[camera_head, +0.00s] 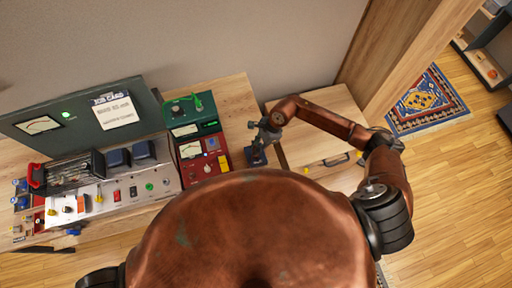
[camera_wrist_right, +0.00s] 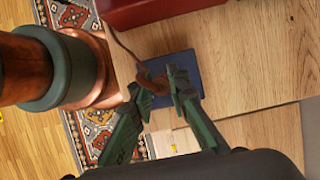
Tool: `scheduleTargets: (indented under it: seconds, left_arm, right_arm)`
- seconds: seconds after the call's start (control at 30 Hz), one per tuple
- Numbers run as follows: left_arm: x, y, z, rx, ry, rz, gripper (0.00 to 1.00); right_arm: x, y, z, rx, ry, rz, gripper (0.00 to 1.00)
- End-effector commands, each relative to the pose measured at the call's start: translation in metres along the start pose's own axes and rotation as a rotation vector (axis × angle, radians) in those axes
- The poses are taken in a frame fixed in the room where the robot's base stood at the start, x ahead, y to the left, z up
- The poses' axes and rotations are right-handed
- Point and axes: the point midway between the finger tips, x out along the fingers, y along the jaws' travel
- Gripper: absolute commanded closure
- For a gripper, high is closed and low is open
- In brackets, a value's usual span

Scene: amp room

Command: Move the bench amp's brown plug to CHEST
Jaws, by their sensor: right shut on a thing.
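In the right wrist view a small brown plug (camera_wrist_right: 153,84) sits between the fingertips of my right gripper (camera_wrist_right: 160,84), which is shut on it. A thin brown cable (camera_wrist_right: 122,44) runs from the plug up to the left. Behind the fingertips is a flat blue square (camera_wrist_right: 186,68) on the wood. In the head view my right gripper (camera_head: 265,136) is right of the red unit (camera_head: 202,160), over the blue piece (camera_head: 257,156); the plug is too small to make out there. The bench amp (camera_head: 115,190) stands at the left. My left gripper is not in view.
A green unit (camera_head: 190,110) stands behind the red unit. A white job card (camera_head: 117,110) leans on the amp's back panel; its small text is unreadable. A wooden drawer chest (camera_head: 318,125) with a mostly bare top is at the right. A rug (camera_head: 428,100) lies beyond.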

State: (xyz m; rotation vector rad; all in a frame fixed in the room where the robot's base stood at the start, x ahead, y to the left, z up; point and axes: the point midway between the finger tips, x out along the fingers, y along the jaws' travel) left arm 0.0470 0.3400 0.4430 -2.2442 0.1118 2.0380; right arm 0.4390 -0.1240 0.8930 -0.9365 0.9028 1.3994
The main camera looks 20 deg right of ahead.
Motion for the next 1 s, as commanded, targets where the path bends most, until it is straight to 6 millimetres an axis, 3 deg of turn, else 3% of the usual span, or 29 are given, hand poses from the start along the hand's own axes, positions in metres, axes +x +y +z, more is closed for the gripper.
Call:
scheduleTargets:
  seconds: [1.0]
  left_arm:
    - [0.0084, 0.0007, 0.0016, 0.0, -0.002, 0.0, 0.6]
  right_arm:
    - [0.0073, -0.0002, -0.0033, 0.001, 0.0, -0.001, 1.0]
